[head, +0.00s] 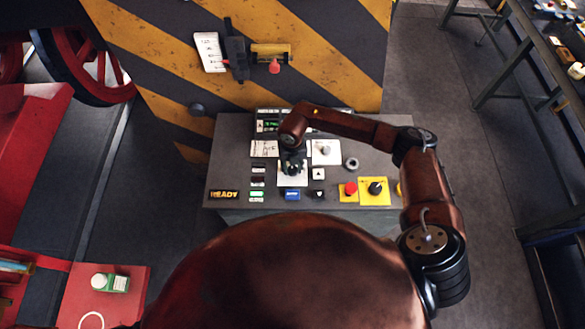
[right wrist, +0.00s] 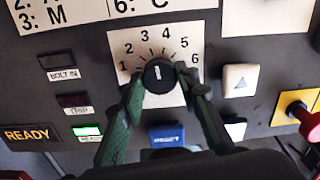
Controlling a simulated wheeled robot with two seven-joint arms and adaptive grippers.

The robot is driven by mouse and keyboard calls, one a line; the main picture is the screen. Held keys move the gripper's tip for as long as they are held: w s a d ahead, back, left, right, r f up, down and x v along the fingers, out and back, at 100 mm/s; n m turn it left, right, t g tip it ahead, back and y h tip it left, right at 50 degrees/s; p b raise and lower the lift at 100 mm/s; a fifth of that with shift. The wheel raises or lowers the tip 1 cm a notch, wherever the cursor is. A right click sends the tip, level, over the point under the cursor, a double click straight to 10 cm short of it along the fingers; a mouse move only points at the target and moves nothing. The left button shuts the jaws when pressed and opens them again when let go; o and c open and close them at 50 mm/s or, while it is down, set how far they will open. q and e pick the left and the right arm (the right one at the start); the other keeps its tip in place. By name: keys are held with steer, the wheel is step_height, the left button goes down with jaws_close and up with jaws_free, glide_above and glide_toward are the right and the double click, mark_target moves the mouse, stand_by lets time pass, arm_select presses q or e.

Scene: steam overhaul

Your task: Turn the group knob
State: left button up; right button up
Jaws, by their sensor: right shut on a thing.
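The group knob (right wrist: 158,76) is a round black knob with a white mark, on a white plate (right wrist: 182,44) numbered 1 to 6. Its mark points up, roughly between 3 and 4. My right gripper (right wrist: 161,86) is shut on the knob, one finger on each side. In the head view my right gripper (head: 293,167) comes down over the knob from above and mostly hides it. The plate (head: 284,181) shows around the gripper there. My left gripper is not in view.
The grey control panel (head: 232,140) has a lit READY sign (head: 224,194), a blue button (head: 292,194), a white arrow button (head: 318,174), a red knob (head: 349,188) and a black knob (head: 375,187) on yellow plates. A striped wall (head: 330,50) rises behind it.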

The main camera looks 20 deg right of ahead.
steer(key=m, duration=0.4)
steer(key=shift+m, duration=0.3)
steer(key=m, duration=0.3)
steer(key=shift+a+m+p, duration=0.1)
steer(key=shift+m+p, duration=0.25)
steer(key=shift+m, duration=0.05)
steer(key=m+p, duration=0.1)
steer(key=m, duration=0.3)
steer(key=shift+w+m+p, duration=0.1)
steer(key=shift+m+p, duration=0.5)
steer(key=shift+m, duration=1.1)
steer(key=o, duration=1.2)
steer(key=shift+c, duration=0.2)
steer(key=shift+r, duration=0.1)
